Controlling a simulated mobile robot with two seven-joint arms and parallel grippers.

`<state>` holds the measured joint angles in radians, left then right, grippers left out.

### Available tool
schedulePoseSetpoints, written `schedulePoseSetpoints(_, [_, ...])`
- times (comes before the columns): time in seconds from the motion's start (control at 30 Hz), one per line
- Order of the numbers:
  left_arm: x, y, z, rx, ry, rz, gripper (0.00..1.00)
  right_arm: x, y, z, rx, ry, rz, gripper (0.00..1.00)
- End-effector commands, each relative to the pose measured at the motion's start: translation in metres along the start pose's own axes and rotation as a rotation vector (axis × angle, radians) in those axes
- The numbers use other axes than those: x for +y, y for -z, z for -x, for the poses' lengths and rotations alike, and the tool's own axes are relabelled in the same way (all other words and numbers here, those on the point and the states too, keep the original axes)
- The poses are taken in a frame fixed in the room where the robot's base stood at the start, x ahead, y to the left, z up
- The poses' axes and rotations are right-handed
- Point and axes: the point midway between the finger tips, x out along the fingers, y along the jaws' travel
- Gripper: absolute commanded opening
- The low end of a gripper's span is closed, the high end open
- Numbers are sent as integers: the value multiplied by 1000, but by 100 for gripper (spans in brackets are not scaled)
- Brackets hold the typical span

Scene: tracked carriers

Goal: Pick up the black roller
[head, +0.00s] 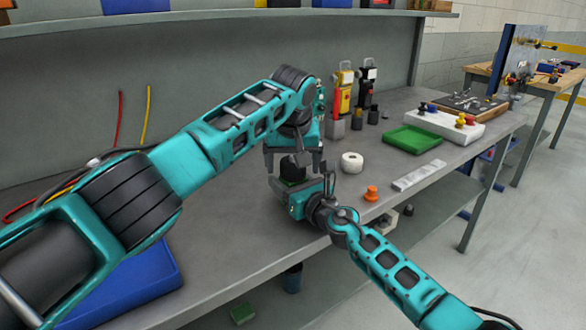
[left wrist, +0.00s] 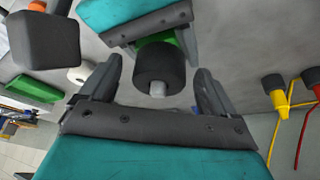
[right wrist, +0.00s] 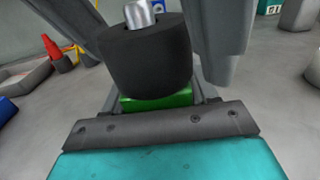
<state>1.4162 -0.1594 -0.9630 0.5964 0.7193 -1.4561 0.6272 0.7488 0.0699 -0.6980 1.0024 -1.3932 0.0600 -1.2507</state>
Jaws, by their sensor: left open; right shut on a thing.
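The black roller (left wrist: 160,62) is a short dark cylinder with a metal pin in its end. In the head view the roller (head: 291,170) sits between my two grippers at the table's front. A green part (right wrist: 157,101) lies directly under the roller, at my right gripper (head: 301,189). My right gripper is shut on this green part; its fingers are mostly hidden by the roller. My left gripper (head: 294,164) is open above, with one finger on each side of the roller. In the left wrist view gaps show between its fingers and the roller.
A white tape roll (head: 352,162), an orange knob (head: 371,193) and a pale bar (head: 419,175) lie to the right. A green tray (head: 413,139) stands behind them. A blue bin (head: 125,285) is at the lower left. Testers and small blocks stand near the back wall.

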Motion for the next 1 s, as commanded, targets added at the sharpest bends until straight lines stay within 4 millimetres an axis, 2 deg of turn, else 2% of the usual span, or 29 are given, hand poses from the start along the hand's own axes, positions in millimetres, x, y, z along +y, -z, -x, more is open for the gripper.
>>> schedulePoseSetpoints(0.1, [0,0,0,0,0,0,87,0,-1,0,-2,0,0,15])
schedulePoseSetpoints(0.73, [0,0,0,0,0,1,27,0,-1,0,-2,0,0,15])
schedulePoseSetpoints(1.0, [0,2,4,2,-1,0,27,0,-1,0,-2,0,0,15])
